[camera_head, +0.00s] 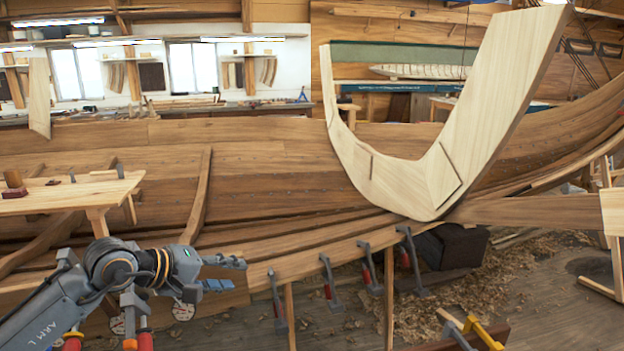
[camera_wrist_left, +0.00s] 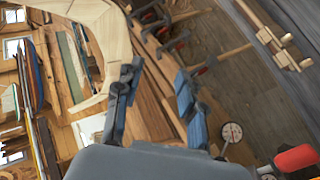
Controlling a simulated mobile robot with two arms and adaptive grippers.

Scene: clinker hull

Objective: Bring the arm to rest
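My left arm (camera_head: 60,305), grey and marked "ARM L", comes in from the lower left in the head view. Its gripper (camera_head: 236,274) points right, in front of the lower planks of the wooden hull (camera_head: 270,170). The two fingers, with blue pads, are spread apart with nothing between them. In the left wrist view the gripper (camera_wrist_left: 160,80) also shows open and empty, with hull planks and floor beyond it. I cannot tell how far the fingertips are from the planks. My right gripper is in neither view.
Red-handled clamps (camera_head: 369,270) hang along the hull's lower edge, right of the gripper. A large pale curved timber (camera_head: 400,180) rises on the right. A wooden bench (camera_head: 70,190) stands at the left, above the arm. Shavings (camera_head: 480,285) litter the floor.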

